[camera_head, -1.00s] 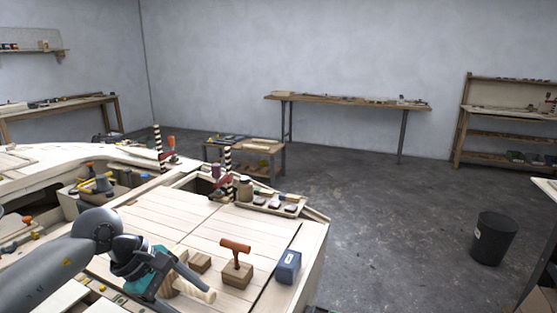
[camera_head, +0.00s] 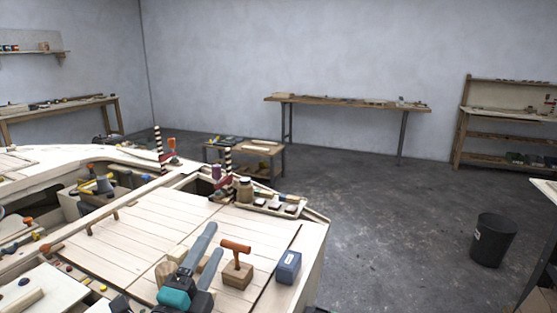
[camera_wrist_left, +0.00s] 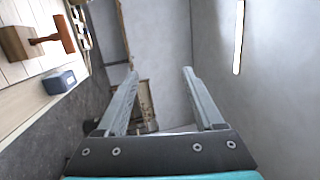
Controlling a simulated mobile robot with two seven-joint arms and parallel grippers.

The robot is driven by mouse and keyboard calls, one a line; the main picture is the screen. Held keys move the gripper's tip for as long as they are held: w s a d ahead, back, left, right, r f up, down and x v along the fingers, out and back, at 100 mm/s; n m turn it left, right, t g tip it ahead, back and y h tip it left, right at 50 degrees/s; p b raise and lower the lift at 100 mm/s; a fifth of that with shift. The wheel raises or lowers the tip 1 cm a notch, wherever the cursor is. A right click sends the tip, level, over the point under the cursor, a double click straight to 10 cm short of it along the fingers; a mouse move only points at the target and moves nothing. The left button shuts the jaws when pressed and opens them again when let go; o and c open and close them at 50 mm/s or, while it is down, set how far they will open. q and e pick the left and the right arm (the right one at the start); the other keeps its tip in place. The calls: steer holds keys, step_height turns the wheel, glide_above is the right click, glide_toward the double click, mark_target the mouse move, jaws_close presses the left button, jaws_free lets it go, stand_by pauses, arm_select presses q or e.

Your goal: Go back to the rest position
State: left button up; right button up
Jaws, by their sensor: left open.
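My left gripper (camera_head: 212,240) is low in the head view, above the plank deck (camera_head: 140,225), with its two grey fingers pointing away from me. The fingers are apart with nothing gripped between them. The left wrist view also shows the open fingers (camera_wrist_left: 160,73), with only the wall and a distant shelf behind them. A wooden block with an orange-brown T-handle (camera_head: 237,275) stands on the deck just right of the fingers. My right gripper is in neither view.
A blue box (camera_head: 289,267) sits near the deck's right edge. A wooden piece (camera_head: 165,272) lies left of the gripper, partly hidden by it. A tray of small items (camera_head: 268,203) is farther back. A black bin (camera_head: 493,240) stands on open floor at right.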

arm_select(q)
steer(key=s+a+f+n+g+y, duration=0.35)
steer(key=f+n, duration=0.25)
steer(key=f, duration=0.2)
steer(key=s+a+f+n+g+y, duration=0.3)
steer(key=s+f+n+g, duration=0.1)
steer(key=f+n, duration=0.3)
steer(key=s+d+f+n+g+h, duration=0.1)
steer(key=s+f+n+g, duration=0.3)
steer(key=s, duration=0.5)
steer(key=s+d+f+n+g+h, duration=0.1)
steer(key=s+f+n+g, duration=0.1)
steer(key=s+f+g, duration=0.45)
steer(key=s+f, duration=0.2)
steer(key=f, duration=0.9)
steer(key=s+f, duration=0.3)
steer(key=f, duration=0.8)
steer(key=s+a+f, duration=0.2)
steer(key=s+f, duration=1.1)
steer(key=s, duration=0.2)
steer(key=shift+a+f+m+g, duration=0.15)
steer(key=shift+a+m+g, duration=0.15)
steer(key=shift+a+g, duration=0.1)
